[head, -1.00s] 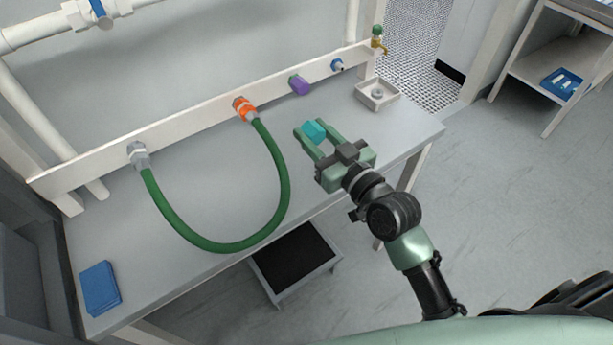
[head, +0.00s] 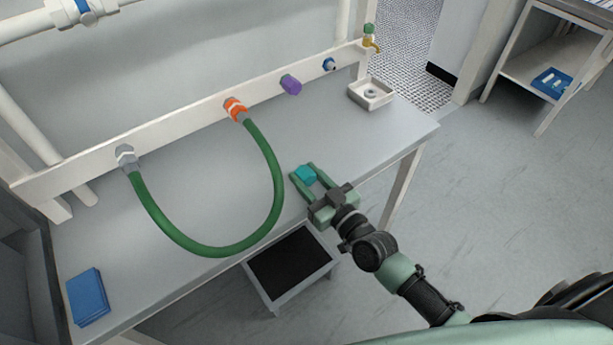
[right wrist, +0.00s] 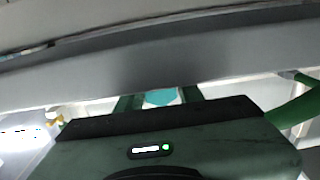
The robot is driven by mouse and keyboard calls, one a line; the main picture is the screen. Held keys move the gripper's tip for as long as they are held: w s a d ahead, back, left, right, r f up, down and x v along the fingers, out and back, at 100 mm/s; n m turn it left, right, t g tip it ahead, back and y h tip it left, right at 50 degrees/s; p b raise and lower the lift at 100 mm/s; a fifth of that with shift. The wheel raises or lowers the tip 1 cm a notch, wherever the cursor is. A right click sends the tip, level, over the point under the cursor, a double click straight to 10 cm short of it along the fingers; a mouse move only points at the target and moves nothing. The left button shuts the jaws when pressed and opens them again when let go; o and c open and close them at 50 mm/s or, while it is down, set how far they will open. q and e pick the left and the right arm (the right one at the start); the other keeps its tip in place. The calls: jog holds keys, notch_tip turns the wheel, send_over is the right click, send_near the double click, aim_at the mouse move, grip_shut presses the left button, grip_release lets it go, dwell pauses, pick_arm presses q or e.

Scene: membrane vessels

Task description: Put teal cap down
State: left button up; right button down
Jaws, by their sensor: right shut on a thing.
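The teal cap (head: 305,174) is between the fingertips of my right gripper (head: 304,176) in the head view. The gripper is shut on it, over the front part of the grey bench (head: 345,145). I cannot tell whether the cap touches the bench top. In the right wrist view the cap (right wrist: 160,97) shows between the two green fingers, partly hidden by the gripper body. My left gripper is in neither view.
A green hose (head: 207,250) loops across the bench left of the gripper, between a grey fitting (head: 126,158) and an orange one (head: 235,108). A purple cap (head: 291,85) and blue fitting (head: 329,65) sit on the rail. A white tray (head: 387,100) stands back right. Bench between is clear.

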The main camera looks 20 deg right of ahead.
jog(key=shift+f+b, duration=0.3)
jog(key=shift+f, duration=0.05)
jog(key=c, duration=0.9)
grip_release()
jog(key=shift+r, duration=0.1)
jog(key=shift+r+p, duration=0.3)
jog(key=shift+p, duration=0.05)
jog(key=shift+s+d+f, duration=0.1)
jog(key=shift+s, duration=0.25)
jog(key=b+v, duration=0.1)
jog(key=v, duration=1)
jog(key=shift+b, duration=0.3)
jog(key=shift+s, duration=0.15)
